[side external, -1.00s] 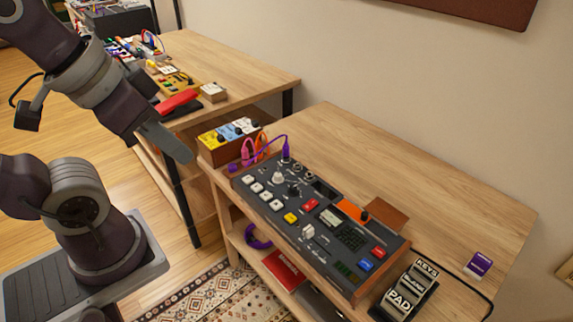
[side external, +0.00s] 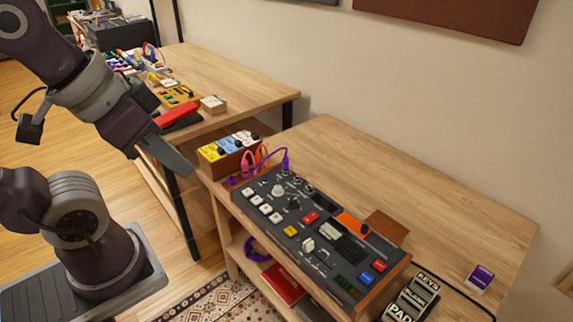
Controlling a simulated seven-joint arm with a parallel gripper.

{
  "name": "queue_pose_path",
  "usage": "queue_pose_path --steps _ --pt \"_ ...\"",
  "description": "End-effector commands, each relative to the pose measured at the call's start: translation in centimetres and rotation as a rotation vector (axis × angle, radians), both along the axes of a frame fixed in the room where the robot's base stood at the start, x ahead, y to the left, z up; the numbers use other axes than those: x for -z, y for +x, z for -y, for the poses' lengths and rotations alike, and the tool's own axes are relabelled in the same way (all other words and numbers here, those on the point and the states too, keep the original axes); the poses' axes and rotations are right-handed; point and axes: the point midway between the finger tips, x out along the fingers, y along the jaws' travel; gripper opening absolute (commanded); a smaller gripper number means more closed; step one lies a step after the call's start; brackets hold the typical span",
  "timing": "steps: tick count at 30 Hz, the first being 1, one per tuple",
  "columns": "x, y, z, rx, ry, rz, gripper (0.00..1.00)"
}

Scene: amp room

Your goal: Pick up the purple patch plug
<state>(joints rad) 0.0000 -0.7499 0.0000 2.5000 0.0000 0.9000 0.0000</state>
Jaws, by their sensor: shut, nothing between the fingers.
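A purple patch plug (side external: 285,158) stands upright at the top left of the dark sampler-like device (side external: 318,226), with a purple cable arching from it to the left. Another purple piece (side external: 233,181) lies at the device's left corner, at the cable's other side; whether it is a second plug is too small to tell. My gripper (side external: 188,172) is shut and empty, left of the plug and apart from it, beside the wooden box of coloured pedals. The fingers are seen edge-on.
Black pedals (side external: 412,298) and a purple-and-white box (side external: 480,278) are at the right. The back of the near table (side external: 400,185) is clear.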

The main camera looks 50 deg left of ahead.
Motion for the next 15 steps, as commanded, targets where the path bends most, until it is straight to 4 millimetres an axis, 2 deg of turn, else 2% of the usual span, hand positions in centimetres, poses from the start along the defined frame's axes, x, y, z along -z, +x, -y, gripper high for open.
queue_pose_path --steps 11,15 --pt "0.0 0.0 0.0 0.0 0.0 0.0 0.02" --pt "0.0 0.0 0.0 0.0 0.0 0.0 0.29"
